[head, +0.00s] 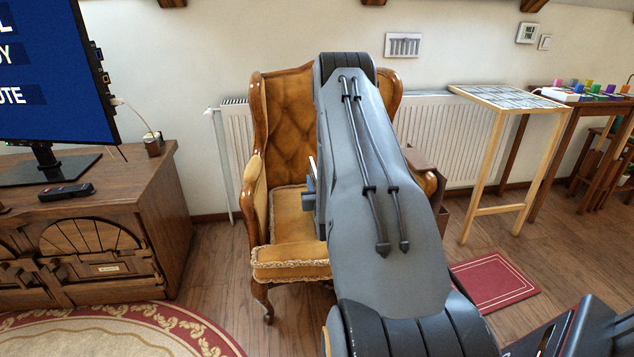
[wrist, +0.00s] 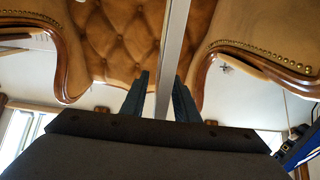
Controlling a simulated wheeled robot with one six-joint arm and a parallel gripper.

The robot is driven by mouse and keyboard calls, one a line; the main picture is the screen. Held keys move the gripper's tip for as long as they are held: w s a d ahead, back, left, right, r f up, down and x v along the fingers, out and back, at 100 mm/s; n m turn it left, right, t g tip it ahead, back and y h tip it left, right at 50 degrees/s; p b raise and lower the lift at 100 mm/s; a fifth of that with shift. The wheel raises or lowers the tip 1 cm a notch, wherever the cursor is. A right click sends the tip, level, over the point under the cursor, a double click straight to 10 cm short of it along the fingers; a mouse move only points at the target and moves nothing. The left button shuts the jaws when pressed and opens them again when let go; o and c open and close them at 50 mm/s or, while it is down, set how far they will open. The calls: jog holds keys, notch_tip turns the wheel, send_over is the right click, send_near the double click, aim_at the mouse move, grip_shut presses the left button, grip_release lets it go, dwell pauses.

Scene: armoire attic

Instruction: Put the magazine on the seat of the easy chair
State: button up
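The easy chair (head: 290,108) has a tufted golden back, wooden trim and a fringed seat (head: 292,262). It stands against the wall, and my arm hides much of its right side. My gripper (head: 309,188) is in front of the chair back, above the seat, mostly hidden by my arm. In the wrist view, my gripper's dark fingers (wrist: 162,76) stand on either side of a thin pale slab, the magazine (wrist: 176,45), seen edge-on. In the head view, only a pale sliver of the magazine (head: 313,163) shows beside my gripper. The chair back (wrist: 118,35) lies beyond it.
A wooden cabinet (head: 165,215) with a television (head: 55,75) and remote (head: 66,193) stands at left. A tall table (head: 508,97) stands at right, and a red mat (head: 495,282) lies on the floor. A radiator (head: 450,135) is behind the chair.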

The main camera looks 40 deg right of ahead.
jog(key=shift+r, duration=0.1)
jog(key=v, duration=1.2)
jog(key=w+a+r+n+g+y, duration=0.2)
jog(key=w+a+r+y, duration=0.2)
jog(key=w+a, duration=0.45)
jog(key=s+a+r+n+g+y, duration=0.1)
jog(key=s+a+r+g+y, duration=0.1)
jog(key=a, duration=0.6)
jog(key=s+a+r+n+g+y, duration=0.1)
jog(key=s+a+r+g+y, duration=0.1)
jog(key=a, duration=0.6)
jog(key=s+a+r+n+g, duration=0.1)
jog(key=s+a+r+g, duration=0.2)
jog(key=s+a, duration=0.3)
jog(key=s+a+r+n+g+y, duration=0.1)
jog(key=s+a+r+g, duration=0.2)
jog(key=s+a, duration=0.4)
jog(key=s+a+r+n+g+y, duration=0.1)
jog(key=s+a, duration=0.5)
jog(key=s, duration=1)
notch_tip(320, 180, up, 3)
jog(key=shift+s+a+f+n+g+p, duration=0.15)
jog(key=shift+s+a+n+g+p, duration=0.35)
jog(key=shift+g, duration=0.6)
